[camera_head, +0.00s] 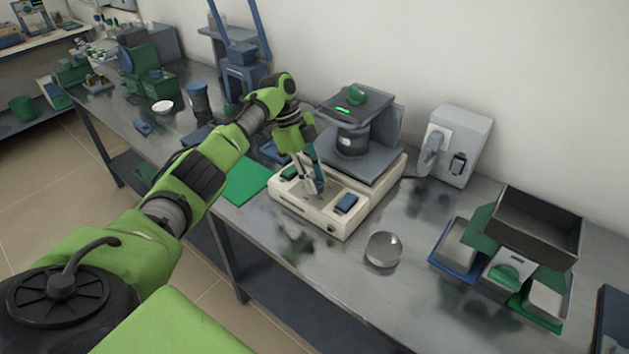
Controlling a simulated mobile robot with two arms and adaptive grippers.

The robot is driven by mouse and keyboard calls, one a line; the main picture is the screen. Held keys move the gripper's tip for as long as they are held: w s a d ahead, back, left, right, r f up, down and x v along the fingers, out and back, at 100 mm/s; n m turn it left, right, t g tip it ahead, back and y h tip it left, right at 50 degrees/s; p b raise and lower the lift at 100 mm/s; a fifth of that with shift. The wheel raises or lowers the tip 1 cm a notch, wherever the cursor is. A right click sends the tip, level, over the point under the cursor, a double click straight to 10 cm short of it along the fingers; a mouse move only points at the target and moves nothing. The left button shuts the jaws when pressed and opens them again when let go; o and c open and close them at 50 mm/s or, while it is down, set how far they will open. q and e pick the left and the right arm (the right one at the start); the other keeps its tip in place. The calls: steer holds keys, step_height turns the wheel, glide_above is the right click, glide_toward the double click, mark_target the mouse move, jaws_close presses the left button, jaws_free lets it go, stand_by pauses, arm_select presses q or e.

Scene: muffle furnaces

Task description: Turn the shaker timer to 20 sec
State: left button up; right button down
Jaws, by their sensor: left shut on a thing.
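The shaker (335,222) stands on the metal bench, a cream base with a grey upper part and a dark round vessel (352,138) on top. Its front panel has a green control on the left and a blue switch (346,203) on the right. My left gripper (315,187) comes down from above onto the panel, between these two. Its fingers are shut on a small knob there, which they mostly hide; I take it for the timer knob. The dial markings are too small to read. My right gripper is not in view.
A grey wall box (452,145) stands behind the shaker to the right. A green mat (245,180) lies to the left.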

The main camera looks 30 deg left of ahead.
arm_select(q)
steer(key=o, duration=1.1)
steer(key=v, duration=1.2)
